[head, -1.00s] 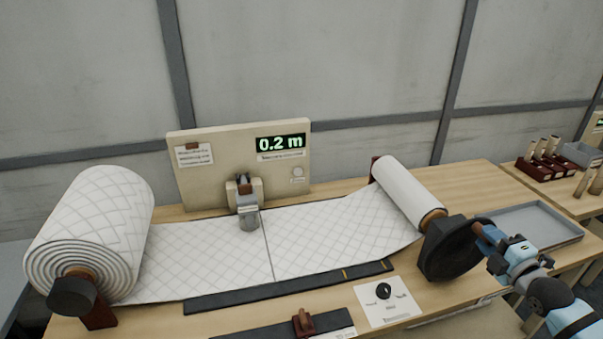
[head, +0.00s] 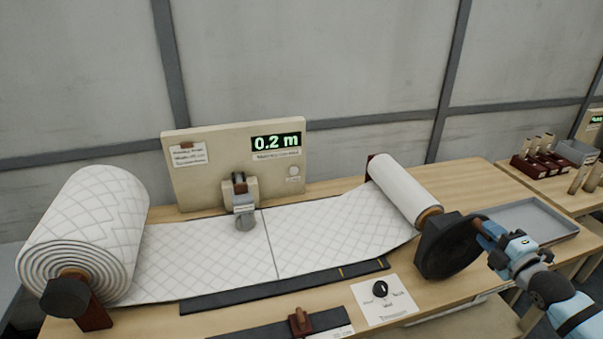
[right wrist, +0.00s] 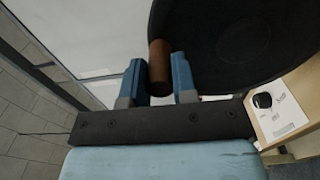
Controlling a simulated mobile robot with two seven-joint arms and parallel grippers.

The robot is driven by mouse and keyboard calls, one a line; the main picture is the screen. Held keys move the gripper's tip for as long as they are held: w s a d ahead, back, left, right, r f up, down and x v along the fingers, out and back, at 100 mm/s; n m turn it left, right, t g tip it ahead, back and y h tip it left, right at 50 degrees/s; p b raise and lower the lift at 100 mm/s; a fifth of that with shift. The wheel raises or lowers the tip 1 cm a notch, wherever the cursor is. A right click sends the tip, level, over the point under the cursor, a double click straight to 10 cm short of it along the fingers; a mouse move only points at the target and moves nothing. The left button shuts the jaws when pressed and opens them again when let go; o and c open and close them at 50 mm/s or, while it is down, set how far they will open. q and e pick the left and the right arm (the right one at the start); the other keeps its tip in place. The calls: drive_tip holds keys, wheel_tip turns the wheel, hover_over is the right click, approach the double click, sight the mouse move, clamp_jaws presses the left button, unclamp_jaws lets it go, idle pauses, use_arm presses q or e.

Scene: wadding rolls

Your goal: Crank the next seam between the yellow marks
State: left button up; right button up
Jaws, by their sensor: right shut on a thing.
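White quilted wadding (head: 330,232) runs from a thick roll (head: 85,230) at left to a thinner take-up roll (head: 403,190) at right. A dark seam line (head: 269,245) crosses it. Two yellow marks (head: 361,268) sit on the dark front strip (head: 250,296); the seam lies left of both. A black crank disc (head: 445,245) is on the take-up roll's near end. My right gripper (head: 487,232) is shut on its handle; the right wrist view shows the brown handle (right wrist: 160,62) between the blue fingers. My left gripper is not in view.
A board with a 0.2 m display (head: 276,142) stands behind the wadding, with a grey-tipped device (head: 243,205) over it. A black knob (head: 380,289) sits on a white card in front. A grey tray (head: 530,220) lies right of the crank.

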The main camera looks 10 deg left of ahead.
drive_tip(key=shift+w+d, duration=0.1)
drive_tip(key=shift+d, duration=0.25)
drive_tip(key=shift+f, duration=0.1)
drive_tip(key=shift+w+d+f+b, duration=0.2)
drive_tip(key=shift+d+b, duration=0.1)
drive_tip(key=shift+d, duration=0.1)
drive_tip(key=shift+w+d+f+b, duration=0.1)
drive_tip(key=shift+w+d+b, duration=0.05)
drive_tip(key=shift+d+b, duration=0.2)
drive_tip(key=shift+d, duration=0.15)
drive_tip(key=shift+w+d+f+b, duration=0.3)
drive_tip(key=shift+d+f+b, duration=0.1)
drive_tip(key=shift+d+b, duration=0.2)
drive_tip(key=shift+d, duration=0.1)
